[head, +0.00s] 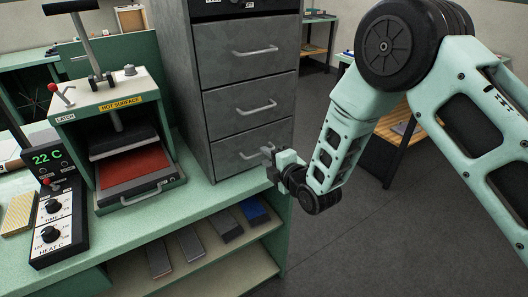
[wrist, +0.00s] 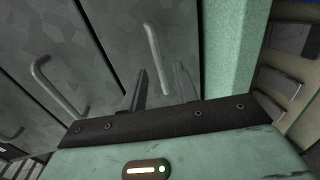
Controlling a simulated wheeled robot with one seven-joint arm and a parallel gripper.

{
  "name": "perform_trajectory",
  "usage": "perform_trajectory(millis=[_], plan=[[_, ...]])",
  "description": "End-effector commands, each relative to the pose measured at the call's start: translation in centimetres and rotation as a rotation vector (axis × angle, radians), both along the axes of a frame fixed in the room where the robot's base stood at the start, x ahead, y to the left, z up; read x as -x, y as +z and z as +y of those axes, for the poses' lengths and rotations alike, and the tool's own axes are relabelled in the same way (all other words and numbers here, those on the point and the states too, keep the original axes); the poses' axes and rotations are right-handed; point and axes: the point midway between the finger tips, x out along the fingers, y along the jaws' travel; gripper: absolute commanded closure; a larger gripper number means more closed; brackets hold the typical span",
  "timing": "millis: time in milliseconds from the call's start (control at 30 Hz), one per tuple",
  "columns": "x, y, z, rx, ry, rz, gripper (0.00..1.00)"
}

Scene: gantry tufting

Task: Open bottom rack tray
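The grey metal rack (head: 190,90) stands on the green bench with several stacked drawer-like trays, each with a bar handle. The bottom tray (head: 228,158) looks closed, and its handle (head: 250,155) is partly hidden by my gripper. My gripper (head: 269,153) is at the right part of that handle. In the wrist view, my gripper (wrist: 160,88) is open, with a finger on either side of the bottom handle (wrist: 156,55). I cannot tell whether the fingers touch it. The middle tray's handle (wrist: 55,90) lies to the left there.
A heat press (head: 115,115) with a red pad stands left of the rack, beside a control box (head: 55,210) reading 22 C. The bench edge (head: 235,195) runs just below the bottom tray. A lower shelf (head: 215,265) holds several blocks. Floor at right is open.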

Motion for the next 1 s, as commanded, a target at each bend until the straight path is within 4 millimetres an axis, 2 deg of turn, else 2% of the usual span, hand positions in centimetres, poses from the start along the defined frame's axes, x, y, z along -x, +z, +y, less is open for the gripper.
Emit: perform_trajectory(millis=[200,533,567,600,667,1000], plan=[[-1.6,-0.4,1.1,0.0,0.001,0.001,0.7],[-1.9,-0.5,1.3,0.001,0.0,0.001,0.7],[-1.9,-0.5,1.3,0.001,0.0,0.001,0.73],[-1.9,-0.5,1.3,0.001,0.0,0.001,0.84],[-1.9,-0.5,1.3,0.001,0.0,0.001,1.0],[-1.9,-0.6,1.3,0.0,0.001,0.001,1.0]])
